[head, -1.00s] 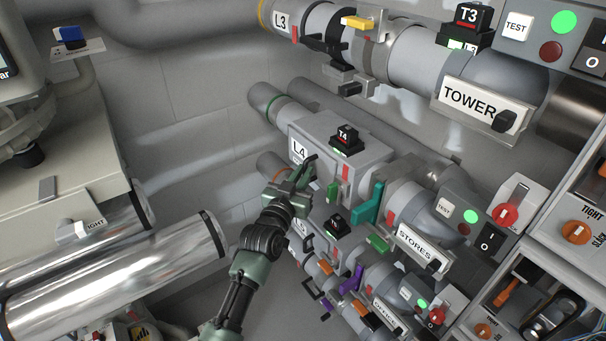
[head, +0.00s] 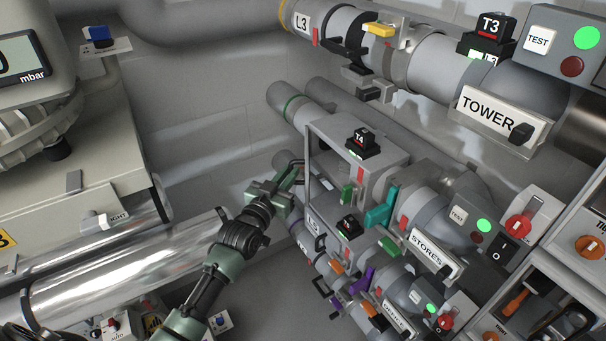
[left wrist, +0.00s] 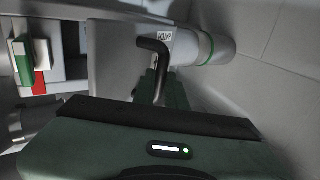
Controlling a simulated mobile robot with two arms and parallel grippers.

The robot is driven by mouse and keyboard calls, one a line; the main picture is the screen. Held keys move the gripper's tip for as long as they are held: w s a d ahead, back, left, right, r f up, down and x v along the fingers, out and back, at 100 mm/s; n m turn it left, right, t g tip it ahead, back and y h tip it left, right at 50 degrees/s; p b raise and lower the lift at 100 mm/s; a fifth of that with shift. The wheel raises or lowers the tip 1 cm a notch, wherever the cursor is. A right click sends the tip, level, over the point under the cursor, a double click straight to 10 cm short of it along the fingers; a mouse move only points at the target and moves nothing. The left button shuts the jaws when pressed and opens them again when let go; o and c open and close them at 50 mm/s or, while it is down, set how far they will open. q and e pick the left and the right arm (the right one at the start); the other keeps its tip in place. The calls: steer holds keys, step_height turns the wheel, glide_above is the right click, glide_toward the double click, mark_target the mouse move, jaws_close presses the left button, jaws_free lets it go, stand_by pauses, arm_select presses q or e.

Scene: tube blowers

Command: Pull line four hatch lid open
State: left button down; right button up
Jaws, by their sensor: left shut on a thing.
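The line four station is the grey box with the black T4 block (head: 361,141) on top, in the middle of the head view. Its hatch lid (head: 309,165) stands swung out to the left and shows nearly edge-on; the L4 label is no longer visible. My left gripper (head: 287,188) is shut on the lid's dark bar handle (head: 294,166), left of the box. In the left wrist view the bent black handle (left wrist: 150,45) runs down to the fingers (left wrist: 160,92), whose tips are partly hidden. My right gripper is out of view.
The line three pipe (head: 340,25) runs above, with a TOWER plate. The line five station (head: 315,227) lies below. Shiny pipes (head: 130,262) lie left, under my arm; the wall beyond is clear.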

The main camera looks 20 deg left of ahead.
arm_select(q)
steer(key=shift+w+a, duration=0.2)
steer(key=shift+a, duration=1)
steer(key=shift+w+a, duration=0.15)
steer(key=shift+a, duration=1.05)
steer(key=c, duration=1.5)
jaws_free()
steer(key=shift+o, duration=0.2)
steer(key=shift+s, duration=0.1)
steer(key=s+b, duration=0.1)
steer(key=s, duration=0.6)
steer(key=shift+s+a+b, duration=0.3)
steer(key=shift+a+b, duration=0.05)
